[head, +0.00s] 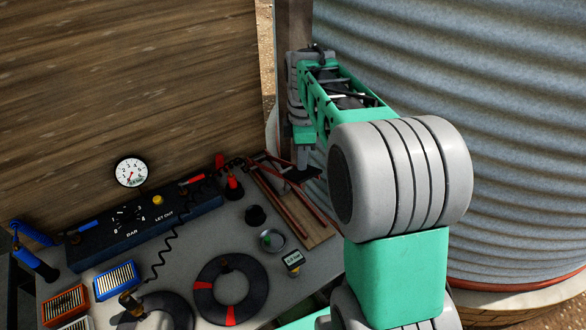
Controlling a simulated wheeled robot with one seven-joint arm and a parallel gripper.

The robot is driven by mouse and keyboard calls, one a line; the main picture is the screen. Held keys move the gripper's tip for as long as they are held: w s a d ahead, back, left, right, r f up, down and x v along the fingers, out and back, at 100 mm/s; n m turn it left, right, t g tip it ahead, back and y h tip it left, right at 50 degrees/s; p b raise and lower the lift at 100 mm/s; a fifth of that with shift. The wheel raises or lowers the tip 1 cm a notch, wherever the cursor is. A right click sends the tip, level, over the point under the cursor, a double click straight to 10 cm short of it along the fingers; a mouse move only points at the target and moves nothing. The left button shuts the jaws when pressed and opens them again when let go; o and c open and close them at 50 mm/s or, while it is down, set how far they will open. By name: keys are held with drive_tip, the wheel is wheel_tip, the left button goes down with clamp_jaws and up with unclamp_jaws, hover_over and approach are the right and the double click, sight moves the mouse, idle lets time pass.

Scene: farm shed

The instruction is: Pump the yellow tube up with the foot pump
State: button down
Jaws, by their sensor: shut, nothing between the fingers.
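The foot pump (283,212) has red bars on a wooden board at the right end of the bench. A dark flat piece, apparently its pedal (308,174), shows at its far end. My gripper (304,168) points down there, shut with nothing held; it looks at or just above the pedal, and I cannot tell if they touch. No tube that is clearly yellow shows. A black ring with red patches (203,296) and another dark ring (172,304) with a brass fitting lie at the front. A round white gauge (131,172) stands behind the dark panel.
The dark panel (90,251) carries a BAR dial, a yellow LET OUT button (157,199) and a coiled cord (161,262). A small 0.5 bar block (293,261) and a metal dish (272,240) lie near the pump. A corrugated tank (500,130) rises close on the right.

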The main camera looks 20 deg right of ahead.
idle(0.4)
wheel_tip(320, 180, down, 8)
drive_tip(key=s+b, duration=0.1)
drive_tip(key=b, duration=0.4)
drive_tip(key=shift+r, duration=0.15)
idle(0.3)
drive_tip(key=shift+s+d, duration=0.1)
drive_tip(key=shift+s+f+b, duration=0.55)
drive_tip(key=shift+f+b, duration=1.05)
drive_tip(key=shift+f, duration=1.1)
drive_tip(key=r+p, duration=0.3)
drive_tip(key=r, duration=0.1)
drive_tip(key=w+r+p, duration=0.1)
drive_tip(key=r+p, duration=0.3)
drive_tip(key=w+r+p, duration=0.1)
drive_tip(key=r+p, duration=0.2)
drive_tip(key=r, duration=0.2)
drive_tip(key=shift+w, duration=0.2)
drive_tip(key=shift+r+p, duration=0.15)
drive_tip(key=shift+p, duration=0.2)
